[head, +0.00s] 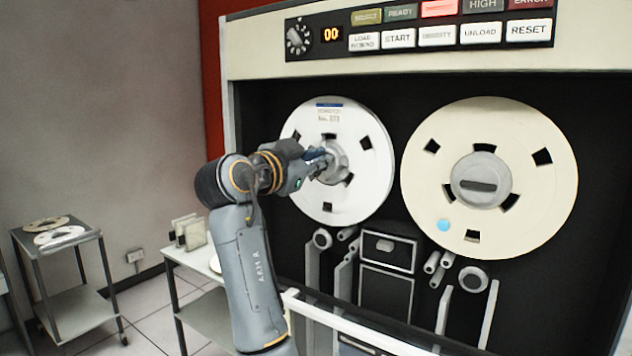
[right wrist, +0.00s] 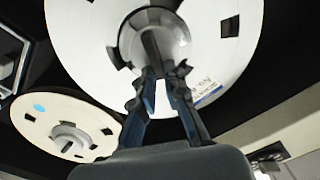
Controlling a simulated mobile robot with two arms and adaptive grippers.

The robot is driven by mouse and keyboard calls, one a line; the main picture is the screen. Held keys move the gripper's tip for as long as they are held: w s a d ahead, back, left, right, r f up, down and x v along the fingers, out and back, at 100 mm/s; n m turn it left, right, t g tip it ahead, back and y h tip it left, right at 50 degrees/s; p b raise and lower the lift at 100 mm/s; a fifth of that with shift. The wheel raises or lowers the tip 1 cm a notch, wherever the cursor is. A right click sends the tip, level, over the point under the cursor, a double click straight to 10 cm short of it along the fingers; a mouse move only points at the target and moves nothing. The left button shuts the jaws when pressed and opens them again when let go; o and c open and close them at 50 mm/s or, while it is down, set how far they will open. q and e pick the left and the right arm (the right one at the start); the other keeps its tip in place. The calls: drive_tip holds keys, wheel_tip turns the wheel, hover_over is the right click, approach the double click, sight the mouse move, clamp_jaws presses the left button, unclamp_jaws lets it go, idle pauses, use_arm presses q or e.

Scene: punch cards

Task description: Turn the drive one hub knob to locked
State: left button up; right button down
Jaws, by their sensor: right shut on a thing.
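The tape drive carries two reels. The left reel (head: 362,185) is white with a blue-and-white label at its top, and its grey hub knob (head: 341,160) is partly hidden behind my right gripper (head: 322,162). In the right wrist view, the gripper (right wrist: 162,75) has its two fingers on either side of the raised grip bar of the hub knob (right wrist: 178,32), shut on it. The bar's exact angle is hard to tell in the head view. My left gripper is not in view.
The right reel (head: 545,205) has its own hub knob (head: 481,181) with a level slot and a light-blue dot. A button panel (head: 405,28) runs above. A side table (head: 190,262) and a cart with reels (head: 75,312) stand at left.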

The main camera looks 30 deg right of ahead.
use_arm(q)
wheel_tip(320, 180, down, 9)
drive_tip(key=b, duration=0.8)
use_arm(e)
drive_tip(key=shift+s+d+f+m, duration=0.15)
drive_tip(key=shift+f+m, duration=0.15)
drive_tip(key=shift+m, duration=1.7)
drive_tip(key=shift+s+f+m, duration=0.15)
drive_tip(key=shift+f+m, duration=0.2)
drive_tip(key=shift+m, duration=1.65)
drive_tip(key=shift+s+d+f+m, duration=0.15)
drive_tip(key=shift+f+m, duration=0.15)
drive_tip(key=shift+m, duration=1.7)
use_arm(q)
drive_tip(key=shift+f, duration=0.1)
use_arm(e)
drive_tip(key=shift+a, duration=0.1)
drive_tip(key=c, duration=1.4)
unclamp_jaws()
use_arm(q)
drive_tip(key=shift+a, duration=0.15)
use_arm(e)
drive_tip(key=shift+a, duration=0.1)
